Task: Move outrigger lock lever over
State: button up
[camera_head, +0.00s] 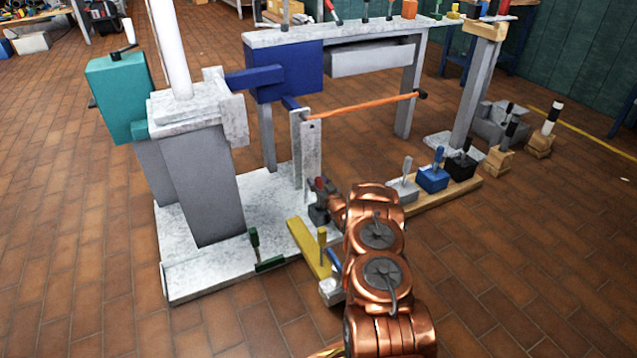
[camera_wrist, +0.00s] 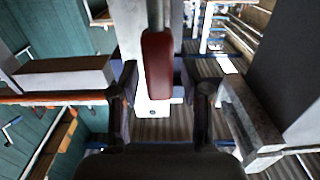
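I cannot tell for certain which lever is the outrigger lock lever. A dark red lever handle (camera_wrist: 158,65) stands between the fingers of my gripper (camera_wrist: 165,100) in the wrist view, with a visible gap on each side. My gripper is open. In the head view my gripper (camera_head: 320,200) is at the foot of the pale upright bracket (camera_head: 306,150), and a small red part (camera_head: 320,184) shows there. The lever's base is largely hidden by my gripper and arm.
A green lever (camera_head: 254,241) and a yellow lever (camera_head: 322,245) stand near the plinth's (camera_head: 210,268) front edge. Grey, blue (camera_head: 436,160) and black levers stand on a wooden board right of my arm. An orange bar (camera_head: 365,106) juts rightward above. Open tiled floor lies in front.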

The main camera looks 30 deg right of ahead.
grip_shut()
